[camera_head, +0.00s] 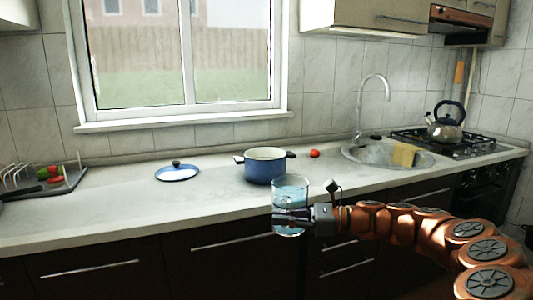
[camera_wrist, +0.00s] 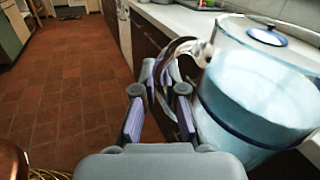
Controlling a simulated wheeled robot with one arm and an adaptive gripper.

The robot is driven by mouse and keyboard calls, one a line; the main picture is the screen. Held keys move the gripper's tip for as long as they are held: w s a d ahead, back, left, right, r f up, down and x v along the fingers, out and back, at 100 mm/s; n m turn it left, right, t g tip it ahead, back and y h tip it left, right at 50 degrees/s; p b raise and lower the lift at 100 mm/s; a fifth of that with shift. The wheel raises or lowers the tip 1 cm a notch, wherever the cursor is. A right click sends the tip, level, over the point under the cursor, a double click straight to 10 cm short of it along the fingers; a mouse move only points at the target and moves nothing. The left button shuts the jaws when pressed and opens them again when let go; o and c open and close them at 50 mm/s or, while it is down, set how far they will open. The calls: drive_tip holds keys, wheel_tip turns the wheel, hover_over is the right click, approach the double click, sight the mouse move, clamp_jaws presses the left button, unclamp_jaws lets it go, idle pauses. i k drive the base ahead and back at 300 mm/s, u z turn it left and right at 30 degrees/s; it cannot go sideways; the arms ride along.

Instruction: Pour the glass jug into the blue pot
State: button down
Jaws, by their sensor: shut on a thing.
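The glass jug (camera_head: 291,187) is clear and holds pale blue liquid. It is held up in front of the counter edge and looks about upright. My gripper (camera_head: 284,215) is shut on it, with the fingers across the jug's lower part in the head view. In the wrist view the jug (camera_wrist: 255,100) fills the right side, and its handle (camera_wrist: 186,50) is by the fingers of my gripper (camera_wrist: 160,92); the exact contact is hard to see. The blue pot (camera_head: 265,170) stands uncovered on the counter, just behind and left of the jug, with a pale inside and dark handles.
A blue lid (camera_head: 177,173) lies on the counter left of the pot. A red tomato (camera_head: 314,153) is right of it. The sink (camera_head: 360,158) with its tall tap, and a kettle (camera_head: 444,130) on the hob, are further right. A dish rack (camera_head: 65,182) stands far left.

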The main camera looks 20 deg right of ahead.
sight(262, 164)
drive_tip(key=i, duration=0.9)
drive_tip(key=u, duration=0.05)
